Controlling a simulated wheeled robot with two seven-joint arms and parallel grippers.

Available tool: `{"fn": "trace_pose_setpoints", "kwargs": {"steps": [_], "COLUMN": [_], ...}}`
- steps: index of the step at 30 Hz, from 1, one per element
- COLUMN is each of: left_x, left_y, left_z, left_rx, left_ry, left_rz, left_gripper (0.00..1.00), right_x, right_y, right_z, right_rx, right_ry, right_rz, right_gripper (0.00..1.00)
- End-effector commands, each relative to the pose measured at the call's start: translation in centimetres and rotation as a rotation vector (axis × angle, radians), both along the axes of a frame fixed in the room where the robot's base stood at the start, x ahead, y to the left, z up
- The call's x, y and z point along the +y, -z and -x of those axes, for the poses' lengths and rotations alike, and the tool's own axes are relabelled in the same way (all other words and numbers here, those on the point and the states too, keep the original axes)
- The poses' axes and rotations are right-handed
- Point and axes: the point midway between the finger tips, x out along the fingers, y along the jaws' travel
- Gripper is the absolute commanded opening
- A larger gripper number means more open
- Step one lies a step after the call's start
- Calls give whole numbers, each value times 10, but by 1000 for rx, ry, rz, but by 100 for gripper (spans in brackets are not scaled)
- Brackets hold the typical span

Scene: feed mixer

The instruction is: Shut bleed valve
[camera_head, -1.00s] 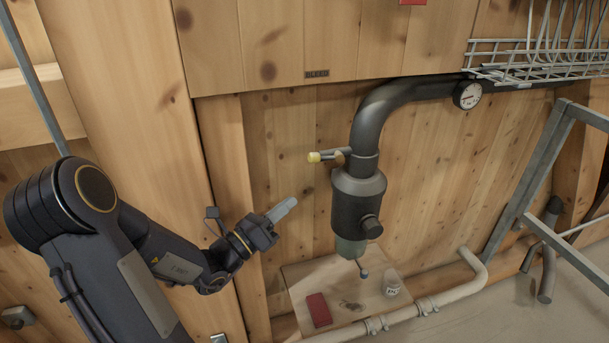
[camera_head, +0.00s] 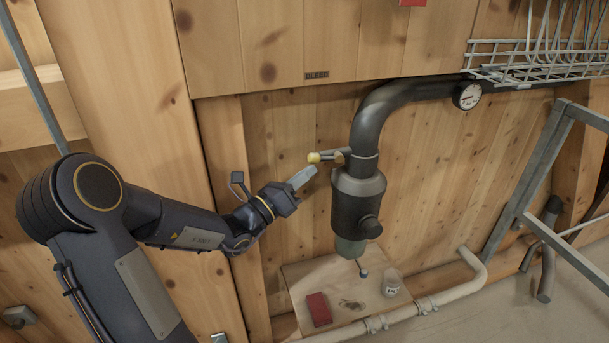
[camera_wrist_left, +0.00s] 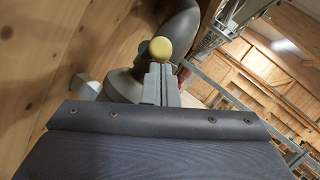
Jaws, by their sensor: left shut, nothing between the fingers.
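The bleed valve (camera_head: 335,156) sticks out to the left from the dark pipe above the dark cylindrical filter body (camera_head: 358,200). Its yellow knob (camera_head: 314,158) is at the left end. My left gripper (camera_head: 308,173) is shut and empty, with its fingertips just below and left of the yellow knob. In the left wrist view the shut fingers (camera_wrist_left: 160,84) point up at the yellow knob (camera_wrist_left: 160,50), which shows right beyond their tips. Whether they touch cannot be told. My right gripper is not in view.
A pressure gauge (camera_head: 467,95) sits on the dark pipe to the right. Below are a wooden board (camera_head: 345,275), a red block (camera_head: 319,309), a small jar (camera_head: 391,284) and a pale pipe (camera_head: 450,294). A wire rack (camera_head: 545,60) and grey metal frame (camera_head: 545,165) stand right.

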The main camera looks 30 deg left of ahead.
Motion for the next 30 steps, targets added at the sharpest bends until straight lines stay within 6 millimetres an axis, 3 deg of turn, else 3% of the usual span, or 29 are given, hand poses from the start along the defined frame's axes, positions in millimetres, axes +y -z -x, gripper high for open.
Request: {"fn": "trace_pose_setpoints", "kwargs": {"steps": [20,26,30], "left_x": [1,0,-2], "left_y": [-17,-32,-47], "left_z": [1,1,-1], "left_rx": [92,168,258], "left_ry": [1,1,3], "left_rz": [-80,-149,-227], "left_gripper": [0,0,0], "right_x": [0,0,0], "right_y": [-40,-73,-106], "right_z": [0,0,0], "right_rx": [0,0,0], "right_ry": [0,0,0], "right_rz": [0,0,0], "right_gripper": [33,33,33]}}
